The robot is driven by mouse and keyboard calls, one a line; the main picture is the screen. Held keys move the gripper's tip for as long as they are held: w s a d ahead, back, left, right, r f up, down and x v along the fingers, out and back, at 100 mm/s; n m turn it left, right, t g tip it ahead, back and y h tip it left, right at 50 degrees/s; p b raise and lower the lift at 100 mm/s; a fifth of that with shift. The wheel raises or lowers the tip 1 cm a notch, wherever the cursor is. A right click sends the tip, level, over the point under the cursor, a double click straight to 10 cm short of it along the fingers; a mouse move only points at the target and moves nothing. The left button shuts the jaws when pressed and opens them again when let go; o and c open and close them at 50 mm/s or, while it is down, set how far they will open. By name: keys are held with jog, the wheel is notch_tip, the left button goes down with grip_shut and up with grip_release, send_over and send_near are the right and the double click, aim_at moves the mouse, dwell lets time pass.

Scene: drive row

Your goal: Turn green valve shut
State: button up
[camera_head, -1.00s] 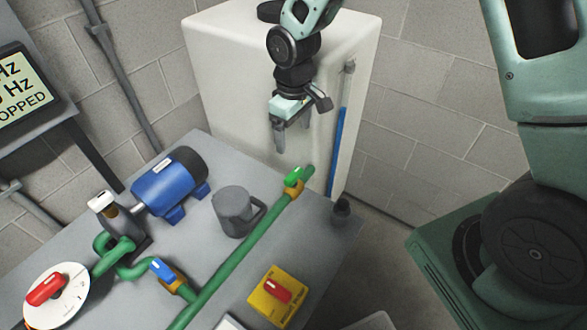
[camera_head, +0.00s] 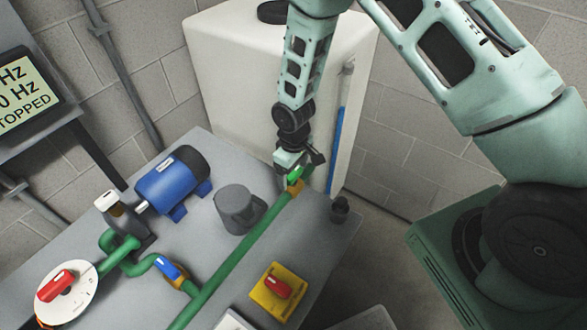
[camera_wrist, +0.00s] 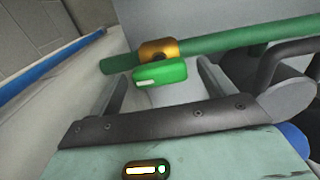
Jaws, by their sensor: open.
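The green valve handle (camera_head: 295,173) sits on a brass valve body (camera_head: 296,187) near the far end of the green pipe (camera_head: 232,258). In the wrist view the green handle (camera_wrist: 160,73) lies between my two open fingers, in front of the brass body (camera_wrist: 158,50), roughly in line with the pipe (camera_wrist: 235,40). My gripper (camera_head: 297,168) is right over the valve and partly covers it in the head view. In the wrist view my gripper (camera_wrist: 163,95) has clear gaps on both sides of the handle; I cannot tell how deep the fingers reach.
A blue motor (camera_head: 172,185), a blue-handled valve (camera_head: 170,270), a yellow box with a red switch (camera_head: 278,290) and a red-handled dial (camera_head: 68,292) share the bench. A white tank (camera_head: 235,85) stands behind.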

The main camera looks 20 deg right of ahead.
jog(key=c, duration=1)
jog(key=shift+m, duration=0.3)
jog(key=m+b, duration=0.2)
jog(key=m, duration=0.1)
jog(key=shift+m, duration=0.3)
jog(key=m+b, duration=0.1)
jog(key=m, duration=0.3)
jog(key=shift+m, duration=0.3)
jog(key=m, duration=0.9)
